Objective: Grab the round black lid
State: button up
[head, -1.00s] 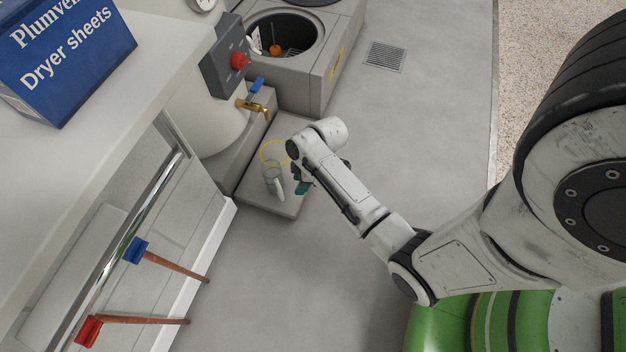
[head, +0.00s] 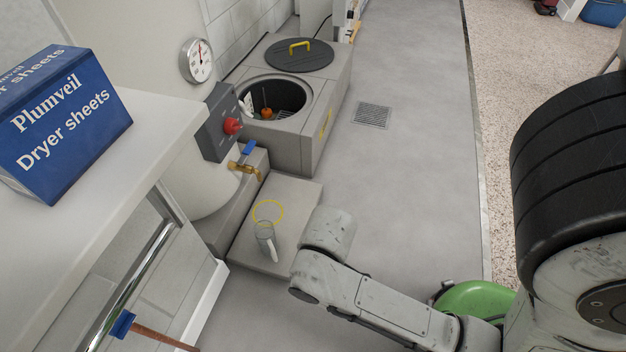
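The round black lid (head: 299,56) lies flat on the far part of the grey box-shaped unit (head: 308,137), with a yellow handle (head: 300,46) standing up on its top. It sits behind the round open hole in the unit and does not cover it. My arm reaches in from the lower right and ends in view at a pale rounded wrist link, well short of the lid. My gripper itself is not visible; it seems hidden behind or below that link.
An orange thing (head: 266,113) is inside the open hole. A brass tap (head: 245,169) and red knob (head: 232,126) stick out nearby. Floor right of the unit is clear.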

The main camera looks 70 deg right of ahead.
aim_at(303, 55)
jog(key=z, duration=1.65)
